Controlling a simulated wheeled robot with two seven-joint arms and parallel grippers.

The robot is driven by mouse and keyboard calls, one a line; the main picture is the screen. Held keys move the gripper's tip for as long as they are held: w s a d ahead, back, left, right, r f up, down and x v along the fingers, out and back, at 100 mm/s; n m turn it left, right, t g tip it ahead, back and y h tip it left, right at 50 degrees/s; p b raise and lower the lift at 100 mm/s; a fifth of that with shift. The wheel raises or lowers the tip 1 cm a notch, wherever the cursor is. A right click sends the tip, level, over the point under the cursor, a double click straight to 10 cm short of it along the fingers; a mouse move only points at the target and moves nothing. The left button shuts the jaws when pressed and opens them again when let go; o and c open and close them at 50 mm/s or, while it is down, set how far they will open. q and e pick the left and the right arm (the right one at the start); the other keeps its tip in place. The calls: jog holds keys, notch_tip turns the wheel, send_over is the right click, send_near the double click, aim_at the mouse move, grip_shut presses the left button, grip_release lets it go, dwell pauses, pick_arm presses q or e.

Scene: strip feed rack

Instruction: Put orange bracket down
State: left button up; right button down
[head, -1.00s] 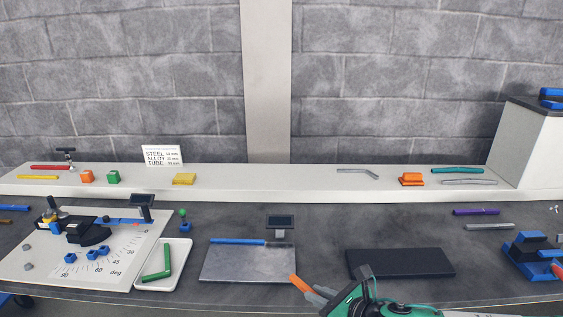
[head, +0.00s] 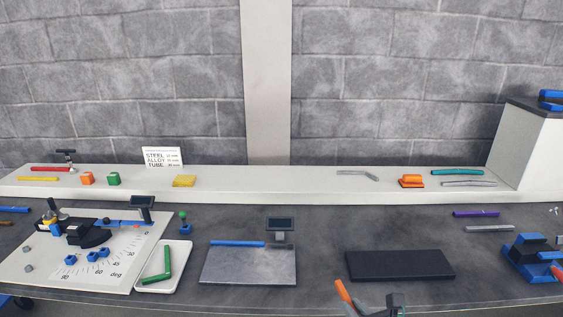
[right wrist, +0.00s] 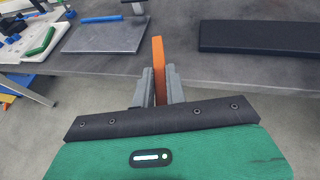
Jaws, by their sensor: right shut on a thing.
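My right gripper (head: 362,309) is at the bottom edge of the head view, partly cut off. It is shut on the orange bracket (head: 343,291), which sticks up and to the left from the fingers. In the right wrist view the bracket (right wrist: 158,60) stands between the two grey fingers of the gripper (right wrist: 160,88). The gripper appears at the front edge of the bench, apart from the dark mat. The bracket's lower part is hidden by the fingers. My left gripper is not in view.
A black mat (head: 400,265) lies right of centre on the bench. A grey metal plate (head: 248,272) with a blue bar (head: 236,243) lies left of it. A white tray (head: 181,276) holds a green bent piece (head: 157,268). Bench between plate and mat is clear.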

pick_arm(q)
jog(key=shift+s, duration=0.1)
pick_arm(e)
jog(key=s+d+f+m+h, duration=0.1)
jog(key=s+d+m+h, duration=0.1)
jog(key=s+d, duration=0.3)
jog(key=shift+d+f+m+t+h, duration=0.3)
jog(key=shift+f+m+h, duration=0.1)
jog(key=shift+h, duration=0.2)
